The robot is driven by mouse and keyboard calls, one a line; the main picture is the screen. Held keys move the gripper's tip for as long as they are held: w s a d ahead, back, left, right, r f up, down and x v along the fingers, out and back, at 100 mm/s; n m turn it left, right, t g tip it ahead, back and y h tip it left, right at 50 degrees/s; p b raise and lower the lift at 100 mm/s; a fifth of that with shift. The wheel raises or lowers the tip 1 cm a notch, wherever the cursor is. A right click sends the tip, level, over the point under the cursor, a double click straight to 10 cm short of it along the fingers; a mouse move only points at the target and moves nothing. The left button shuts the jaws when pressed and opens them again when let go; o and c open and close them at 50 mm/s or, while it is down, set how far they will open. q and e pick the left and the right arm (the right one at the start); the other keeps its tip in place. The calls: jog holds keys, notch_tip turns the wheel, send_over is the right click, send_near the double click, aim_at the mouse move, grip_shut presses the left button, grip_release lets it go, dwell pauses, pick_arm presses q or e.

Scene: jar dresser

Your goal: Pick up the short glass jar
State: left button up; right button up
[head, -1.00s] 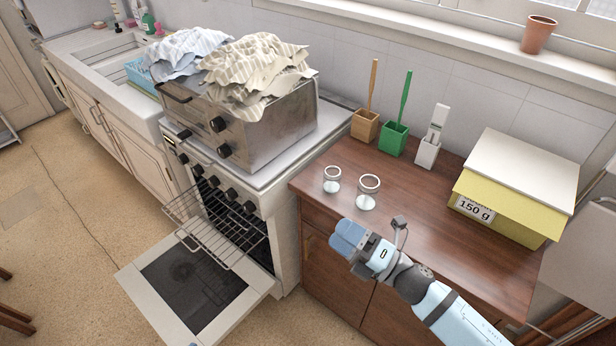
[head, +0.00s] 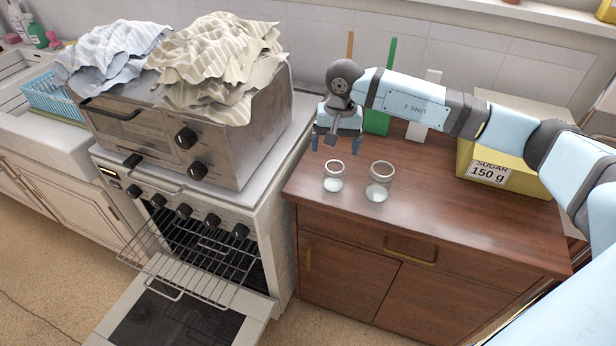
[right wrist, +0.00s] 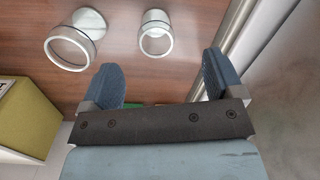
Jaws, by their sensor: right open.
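The short glass jar (head: 334,184) stands upright on the brown wooden top of the dresser, near its left edge. A taller glass jar (head: 379,190) stands just right of it. In the right wrist view, the short jar (right wrist: 156,40) is at top centre and the taller jar (right wrist: 75,45) is at upper left. My right gripper (head: 336,144) points down above the dresser, just behind the short jar. Its two blue fingers (right wrist: 162,78) are apart with nothing between them. My left gripper is out of view.
A yellow sugar box (head: 500,172) stands at right on the dresser. A green holder (head: 376,122) and a white holder (head: 416,131) stand at the back wall, partly behind my arm. The stove (head: 190,190), with its oven door open, carries a metal oven with cloths on top.

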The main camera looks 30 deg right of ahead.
aim_at(334, 178)
jog(key=shift+h, duration=0.4)
jog(key=f, duration=0.2)
jog(key=d+f, duration=0.1)
jog(key=f, duration=0.4)
jog(key=shift+w+d+f, duration=0.1)
jog(key=shift+w+d, duration=0.15)
jog(key=shift+w, duration=0.05)
jog(key=shift+w+a+f+p, duration=0.15)
jog(key=shift+f+p, duration=0.2)
jog(key=shift+f, duration=1.15)
jog(key=shift+w+d+f+p, duration=0.1)
jog(key=shift+f+p, duration=0.25)
jog(key=shift+f, duration=1.1)
jog(key=c, duration=1.1)
